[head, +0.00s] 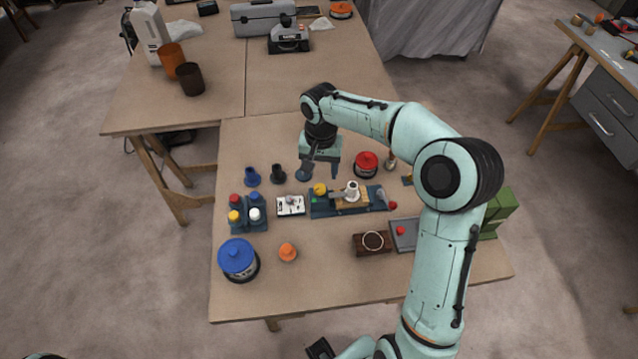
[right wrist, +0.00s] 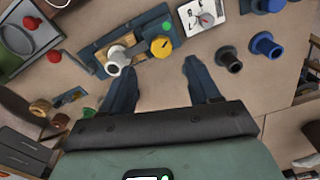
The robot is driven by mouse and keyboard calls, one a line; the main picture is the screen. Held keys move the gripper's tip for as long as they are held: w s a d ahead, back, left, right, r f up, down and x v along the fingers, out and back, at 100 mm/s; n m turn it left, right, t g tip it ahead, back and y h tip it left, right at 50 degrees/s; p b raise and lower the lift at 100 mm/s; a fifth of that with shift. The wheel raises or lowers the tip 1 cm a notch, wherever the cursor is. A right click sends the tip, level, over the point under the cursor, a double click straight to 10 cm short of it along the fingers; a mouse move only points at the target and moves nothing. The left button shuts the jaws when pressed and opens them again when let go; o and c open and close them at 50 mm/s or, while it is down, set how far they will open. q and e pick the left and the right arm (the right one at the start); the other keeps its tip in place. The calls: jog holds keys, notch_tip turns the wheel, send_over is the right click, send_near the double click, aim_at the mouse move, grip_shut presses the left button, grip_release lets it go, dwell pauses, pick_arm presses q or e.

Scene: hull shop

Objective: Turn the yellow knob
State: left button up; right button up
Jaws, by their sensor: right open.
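The yellow knob (head: 320,189) sits at the left end of a blue-grey panel (head: 318,209) on the table. In the right wrist view the yellow knob (right wrist: 161,47) is round with a dark mark, beside a green spot and a white cylindrical part (right wrist: 117,61). My right gripper (head: 319,172) is open and empty, just behind the knob and pointing down. In the right wrist view its two fingertips (right wrist: 160,70) stand apart on either side of the knob's line, with the knob just beyond them. I see no contact.
A white dial box (head: 290,205) stands left of the panel, with a block of coloured caps (head: 248,228) further left. A red-topped round container (head: 366,164) is behind. A blue-lidded jar (head: 238,258) and orange knob (head: 288,252) stand in front.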

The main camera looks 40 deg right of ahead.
aim_at(320, 187)
notch_tip(320, 187, down, 8)
jog(key=shift+w+r, duration=0.15)
jog(key=shift+r, duration=0.1)
jog(key=c, duration=1)
